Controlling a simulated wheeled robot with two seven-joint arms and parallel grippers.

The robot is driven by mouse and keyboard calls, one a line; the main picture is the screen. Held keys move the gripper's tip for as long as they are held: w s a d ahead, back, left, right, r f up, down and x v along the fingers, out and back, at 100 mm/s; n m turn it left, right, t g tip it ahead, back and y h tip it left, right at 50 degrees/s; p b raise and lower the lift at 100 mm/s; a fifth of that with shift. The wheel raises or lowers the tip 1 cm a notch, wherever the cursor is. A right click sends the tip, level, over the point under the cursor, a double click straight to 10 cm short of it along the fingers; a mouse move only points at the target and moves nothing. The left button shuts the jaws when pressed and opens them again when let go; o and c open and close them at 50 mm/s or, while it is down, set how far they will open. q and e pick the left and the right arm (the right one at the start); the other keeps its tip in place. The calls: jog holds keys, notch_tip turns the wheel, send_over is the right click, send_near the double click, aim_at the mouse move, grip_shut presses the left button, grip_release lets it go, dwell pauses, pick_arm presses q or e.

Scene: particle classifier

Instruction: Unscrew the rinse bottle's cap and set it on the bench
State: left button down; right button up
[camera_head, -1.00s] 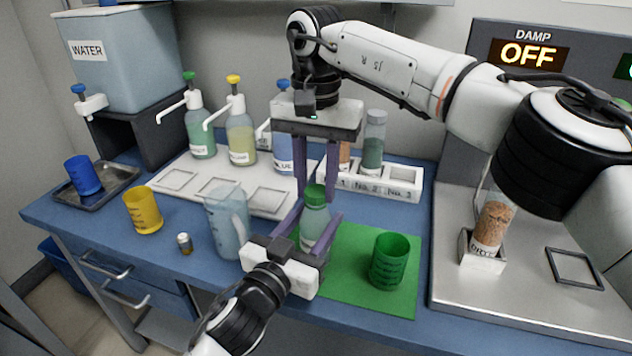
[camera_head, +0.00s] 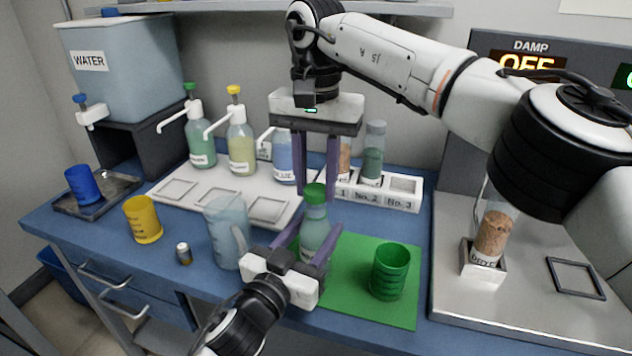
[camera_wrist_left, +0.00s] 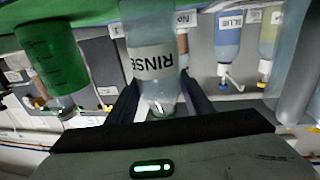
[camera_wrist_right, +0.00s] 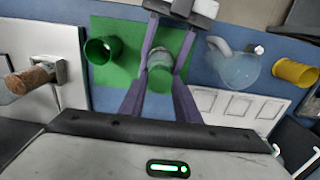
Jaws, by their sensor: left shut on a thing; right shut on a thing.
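The rinse bottle (camera_head: 314,234), pale green and translucent, stands upright at the left side of the green mat. Its label reads RINSE in the left wrist view (camera_wrist_left: 152,62). My left gripper (camera_head: 309,243) is shut around the bottle's body from the front. The green cap (camera_head: 314,194) is at the top of the bottle. My right gripper (camera_head: 317,188) points straight down from above and is shut on the cap. The right wrist view shows the bottle (camera_wrist_right: 160,72) between the purple fingers. I cannot tell whether a gap separates cap and bottle.
A green cup (camera_head: 390,272) stands on the green mat (camera_head: 350,305). A clear jug (camera_head: 226,235) is close left of the left gripper. Pump bottles (camera_head: 241,145) and a jar rack (camera_head: 404,188) are behind.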

aim_at(316, 188)
jog(key=shift+r, duration=1.8)
pick_arm(q)
jog(key=c, duration=0.8)
grip_release()
